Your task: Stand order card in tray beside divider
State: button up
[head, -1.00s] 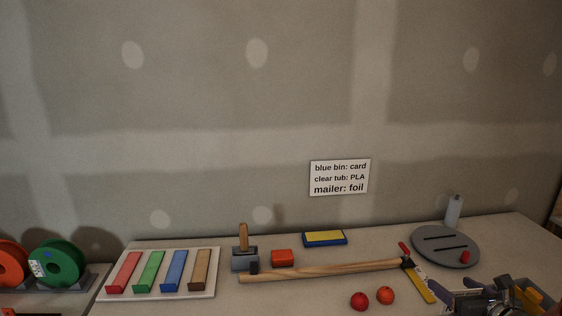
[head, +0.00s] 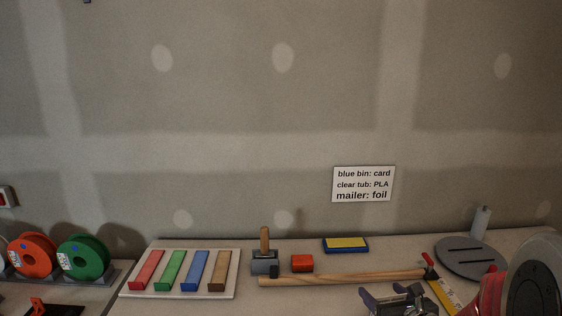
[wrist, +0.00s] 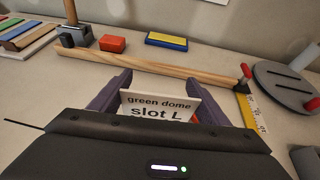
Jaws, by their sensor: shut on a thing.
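My gripper (wrist: 164,88) is shut on a white order card (wrist: 156,107) in the wrist view. The card is upright between the purple fingers and reads "green dome slot L"; its lower part is hidden by my gripper body. In the head view my gripper (head: 393,297) is at the bottom edge, in front of the wooden handle, and the card cannot be made out. I cannot identify a tray with a divider in either view. A round grey plate (head: 470,257) with two dark slots lies at the right; it also shows in the wrist view (wrist: 285,88).
A long wooden handle (head: 345,278) lies across the table, with a yellow rule (head: 446,297) at its right end. Behind it are a red block (head: 302,263) and a blue-yellow pad (head: 346,245). A white board (head: 230,284) with coloured bars is at left.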

jog(key=a+n+y, duration=0.2)
jog(key=a, duration=0.9)
jog(key=shift+w+a+f+g, duration=0.15)
jog(key=shift+w+f+g, duration=0.15)
jog(key=shift+w+f, duration=0.05)
